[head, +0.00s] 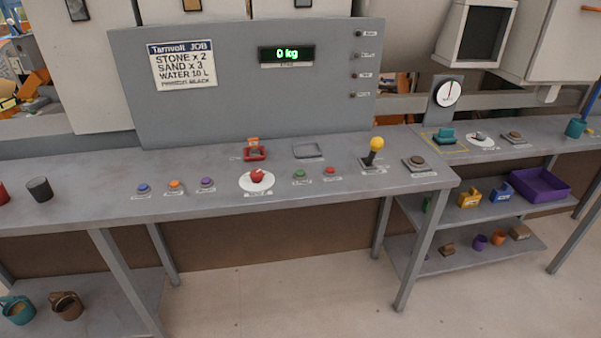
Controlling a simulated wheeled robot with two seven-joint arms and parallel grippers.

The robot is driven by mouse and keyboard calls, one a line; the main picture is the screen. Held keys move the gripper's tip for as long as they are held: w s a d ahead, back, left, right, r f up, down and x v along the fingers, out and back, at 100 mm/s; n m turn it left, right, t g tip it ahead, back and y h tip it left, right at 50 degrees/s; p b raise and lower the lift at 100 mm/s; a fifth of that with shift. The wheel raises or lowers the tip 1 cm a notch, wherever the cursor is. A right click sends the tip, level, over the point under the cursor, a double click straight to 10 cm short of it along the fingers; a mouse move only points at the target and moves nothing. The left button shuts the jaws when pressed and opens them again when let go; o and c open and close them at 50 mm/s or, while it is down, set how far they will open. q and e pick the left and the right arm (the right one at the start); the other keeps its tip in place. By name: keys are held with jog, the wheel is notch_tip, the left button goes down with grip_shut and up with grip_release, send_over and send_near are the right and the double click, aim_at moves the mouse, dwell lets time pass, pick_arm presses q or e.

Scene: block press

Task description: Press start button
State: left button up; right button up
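The grey control bench (350,205) stands in front of me in the head view. A green button (300,174) and a red button (330,170) sit side by side on it, right of a red knob (257,176) on a white dial. Each has a small label that is too small to read, so I cannot tell for certain which is the start button. A brown button (417,161) on a grey base is near the bench's right end. Neither of my grippers is in view.
Blue (143,188), orange (175,184) and purple (207,182) buttons are left of the dial. A yellow-topped lever (375,146) stands right of the red button. The upright panel's display (287,55) reads 0 kg. A dark cup (40,188) stands at left.

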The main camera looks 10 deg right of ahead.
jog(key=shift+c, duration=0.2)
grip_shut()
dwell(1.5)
